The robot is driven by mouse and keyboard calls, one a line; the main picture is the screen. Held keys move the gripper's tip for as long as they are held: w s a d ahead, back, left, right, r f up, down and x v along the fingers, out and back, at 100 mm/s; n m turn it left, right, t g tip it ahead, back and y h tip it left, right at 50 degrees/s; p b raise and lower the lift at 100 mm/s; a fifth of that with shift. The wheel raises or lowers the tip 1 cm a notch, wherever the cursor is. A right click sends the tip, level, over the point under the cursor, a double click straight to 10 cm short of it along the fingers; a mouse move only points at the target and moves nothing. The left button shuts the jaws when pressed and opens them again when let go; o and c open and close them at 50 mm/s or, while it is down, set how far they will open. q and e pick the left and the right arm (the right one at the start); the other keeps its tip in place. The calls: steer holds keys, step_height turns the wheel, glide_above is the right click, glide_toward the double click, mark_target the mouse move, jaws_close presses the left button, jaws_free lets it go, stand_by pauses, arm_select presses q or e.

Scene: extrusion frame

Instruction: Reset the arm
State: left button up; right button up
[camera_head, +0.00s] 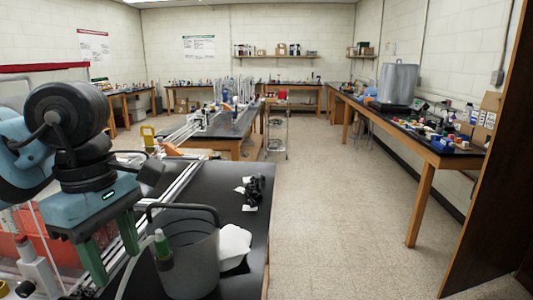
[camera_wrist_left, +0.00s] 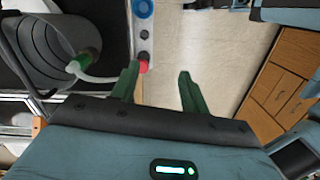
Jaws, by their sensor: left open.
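My left arm comes in from the left of the head view, with its dark round joint and blue wrist. My left gripper (camera_head: 112,250) points downward with its two green fingers apart and nothing between them. It is left of a grey bucket (camera_head: 197,262) on the dark bench. In the left wrist view the open gripper (camera_wrist_left: 158,74) is seen over bare floor, with the bucket (camera_wrist_left: 35,55) at the upper left. One finger appears close to a red-tipped part (camera_wrist_left: 142,64) in that view; whether they touch is unclear. My right gripper is not seen.
Silver extrusion rails (camera_head: 180,182) run along the near bench (camera_head: 258,205). Black parts (camera_head: 253,190) and a white crumpled item (camera_head: 235,243) lie there. The floor (camera_head: 335,210) to the right is clear up to a side bench.

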arm_select(q)
steer(key=s+d+f+n+g+h, duration=0.2)
steer(key=d+f+n+g+h, duration=0.15)
steer(key=d+h, duration=0.55)
steer(key=s+d+f+n+g+h, duration=0.2)
steer(key=d+g+h, duration=0.4)
steer(key=d, duration=0.4)
steer(key=w+a+f+n+t+h, duration=0.2)
steer(key=w+f+n+t+h, duration=0.15)
steer(key=n+t, duration=0.85)
steer(key=w+a+f+n+t+h, duration=0.2)
steer(key=w+f+n+t, duration=0.25)
steer(key=n+t, duration=0.8)
steer(key=w+a+f+n+t+y, duration=0.1)
steer(key=a+f+n+t+y, duration=0.35)
steer(key=f+n+y, duration=0.8)
steer(key=s+a+f+n+g+y, duration=0.2)
steer(key=s+a+f+n+g, duration=0.1)
steer(key=s+f, duration=0.3)
steer(key=s+a+f+n+g+y, duration=0.2)
steer(key=s+f, duration=0.5)
steer(key=f, duration=0.4)
steer(key=s+a+f+n+g+y, duration=0.2)
steer(key=s+a+f+n+g, duration=0.2)
steer(key=s+a+f+n, duration=0.1)
step_height(320, 180, down, 4)
steer(key=shift+s+a+r+n+g+y, duration=0.2)
steer(key=shift+s+n+g+y, duration=0.35)
steer(key=shift+n, duration=0.7)
